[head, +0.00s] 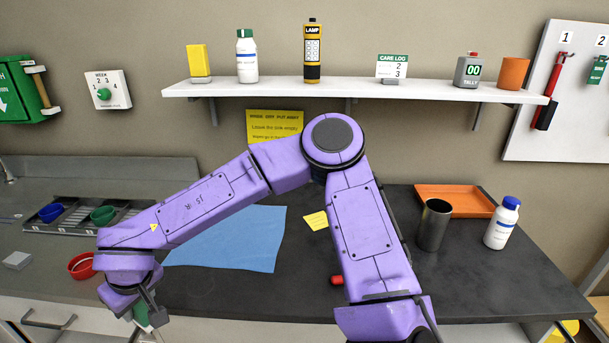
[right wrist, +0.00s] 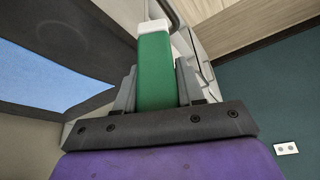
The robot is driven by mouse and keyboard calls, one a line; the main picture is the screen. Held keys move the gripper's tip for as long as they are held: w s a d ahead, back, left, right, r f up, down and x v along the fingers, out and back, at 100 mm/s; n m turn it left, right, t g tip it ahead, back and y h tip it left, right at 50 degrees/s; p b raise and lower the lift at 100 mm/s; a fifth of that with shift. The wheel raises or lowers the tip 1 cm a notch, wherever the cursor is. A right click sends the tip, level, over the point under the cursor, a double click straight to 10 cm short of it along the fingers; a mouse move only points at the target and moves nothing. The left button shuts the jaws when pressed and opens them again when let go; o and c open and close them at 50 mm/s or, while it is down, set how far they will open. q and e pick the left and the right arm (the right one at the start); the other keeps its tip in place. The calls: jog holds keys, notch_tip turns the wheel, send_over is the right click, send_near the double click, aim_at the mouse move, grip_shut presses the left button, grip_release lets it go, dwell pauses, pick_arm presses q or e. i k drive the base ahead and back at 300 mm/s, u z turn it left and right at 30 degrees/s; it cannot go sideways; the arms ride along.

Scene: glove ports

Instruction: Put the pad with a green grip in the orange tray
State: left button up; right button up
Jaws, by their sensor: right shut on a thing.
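My right gripper (head: 143,308) is at the lower left in the head view, by the counter's front edge. It is shut on the pad with a green grip (head: 139,315), which is mostly hidden there. In the right wrist view the pad (right wrist: 155,72) shows a green block between both fingers, with a white part at its far end. The orange tray (head: 455,188) lies on the dark counter at the back right, far from the gripper. It looks empty where it shows. My left gripper is not in view.
A dark metal cup (head: 433,226) and a white bottle with a blue cap (head: 502,224) stand in front of the tray. A blue cloth (head: 235,243), a red ring-like dish (head: 80,266) and a small red object (head: 337,280) lie on the counter. A shelf (head: 350,92) hangs above.

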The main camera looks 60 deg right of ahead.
aim_at(464, 208)
jog(key=u, duration=1)
jog(key=k, duration=1.75)
jog(key=z, duration=1.7)
